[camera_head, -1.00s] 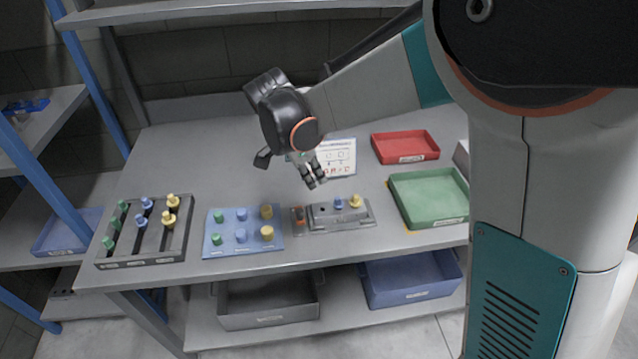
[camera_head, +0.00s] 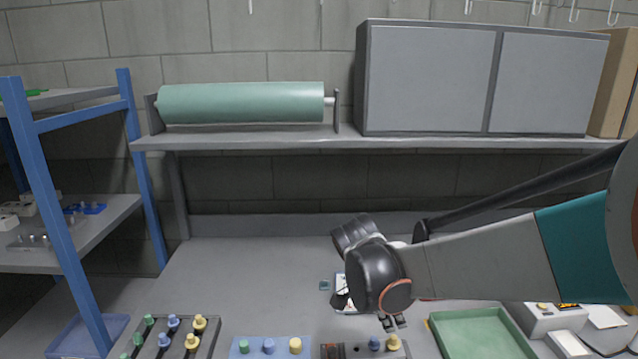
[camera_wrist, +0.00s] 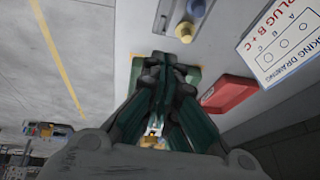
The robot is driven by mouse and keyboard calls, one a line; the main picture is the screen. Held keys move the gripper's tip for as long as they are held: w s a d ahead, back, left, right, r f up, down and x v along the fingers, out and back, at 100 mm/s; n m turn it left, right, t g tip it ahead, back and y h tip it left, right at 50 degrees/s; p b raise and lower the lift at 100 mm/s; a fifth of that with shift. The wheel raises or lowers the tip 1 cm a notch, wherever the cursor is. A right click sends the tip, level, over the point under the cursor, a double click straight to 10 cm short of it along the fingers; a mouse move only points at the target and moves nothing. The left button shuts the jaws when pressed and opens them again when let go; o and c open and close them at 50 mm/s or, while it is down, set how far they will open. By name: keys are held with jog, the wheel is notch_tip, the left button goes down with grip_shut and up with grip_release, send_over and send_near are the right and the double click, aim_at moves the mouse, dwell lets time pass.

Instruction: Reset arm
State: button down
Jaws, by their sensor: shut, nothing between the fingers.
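My gripper (camera_head: 393,322) hangs from my arm at the lower right of the head view, fingers pointing down. It appears just behind and above the yellow plug (camera_head: 393,342) on a grey fixture block (camera_head: 333,350); the gap cannot be judged. In the wrist view, my gripper (camera_wrist: 165,68) is closed, its dark fingers together with nothing between them. The green tray (camera_wrist: 193,76) shows partly behind the fingertips, and a yellow plug (camera_wrist: 185,31) lies beyond them.
A green tray (camera_head: 482,335) is right of the gripper. A blue plug board (camera_head: 245,348) and a dark rack (camera_head: 208,340) stand left. An upper shelf (camera_head: 260,143) carries a green roll (camera_head: 240,103) and grey cabinet (camera_head: 425,80). The wrist view shows a red tray (camera_wrist: 228,94).

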jog(key=s+d+m, duration=0.2)
jog(key=s+d, duration=0.1)
jog(key=d, duration=0.3)
jog(key=s+a+r+n+t+y, duration=0.1)
jog(key=s+r+n+t+y, duration=0.1)
jog(key=s+n, duration=0.5)
jog(key=s+a+r+n+t+y, duration=0.1)
jog(key=s+r+n, duration=0.5)
jog(key=n, duration=0.6)
jog(key=s+t+y, duration=0.1)
jog(key=s+t, duration=0.1)
jog(key=shift+n+t+y+p, duration=0.3)
jog(key=shift+t+y+p, duration=0.05)
jog(key=shift+t+y, duration=0.05)
